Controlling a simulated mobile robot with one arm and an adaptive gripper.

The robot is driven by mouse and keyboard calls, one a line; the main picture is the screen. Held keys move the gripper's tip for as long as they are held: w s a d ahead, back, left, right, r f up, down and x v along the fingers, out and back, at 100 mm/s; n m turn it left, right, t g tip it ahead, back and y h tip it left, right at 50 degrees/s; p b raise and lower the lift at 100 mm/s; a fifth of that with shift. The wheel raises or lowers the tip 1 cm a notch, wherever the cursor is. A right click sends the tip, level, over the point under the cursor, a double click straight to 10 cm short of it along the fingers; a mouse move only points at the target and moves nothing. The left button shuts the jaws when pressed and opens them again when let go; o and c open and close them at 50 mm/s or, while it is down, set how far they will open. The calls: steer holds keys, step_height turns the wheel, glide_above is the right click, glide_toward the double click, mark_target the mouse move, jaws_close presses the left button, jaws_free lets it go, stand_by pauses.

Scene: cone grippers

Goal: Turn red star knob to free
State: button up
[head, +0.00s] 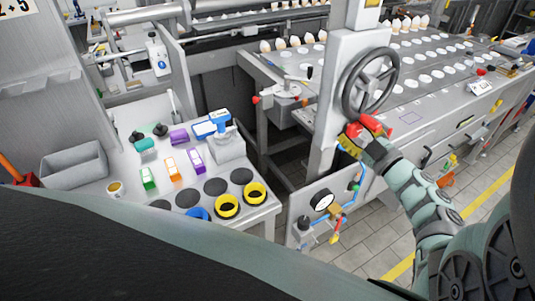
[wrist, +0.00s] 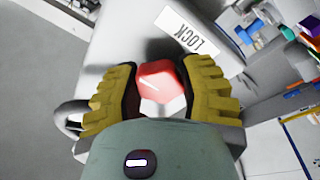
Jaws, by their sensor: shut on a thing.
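The red star knob (wrist: 160,82) sits between the two yellow ribbed fingers of my gripper (wrist: 158,88) in the wrist view. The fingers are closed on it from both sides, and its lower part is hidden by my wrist. In the head view my gripper (head: 351,140) is at the grey machine column (head: 330,125), just below the handwheel. Red shows at the fingers there, but the knob's shape cannot be made out.
A dark spoked handwheel (head: 370,80) is close above my gripper. A pressure gauge (head: 322,199) with blue tubing is below it. A side table (head: 130,180) at left holds coloured blocks and yellow rings. A conveyor (head: 430,75) with white cones stretches behind at right.

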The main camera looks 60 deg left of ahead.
steer(key=shift+f, duration=0.15)
stand_by(0.3)
steer(key=o, duration=1.2)
steer(key=shift+r, duration=0.2)
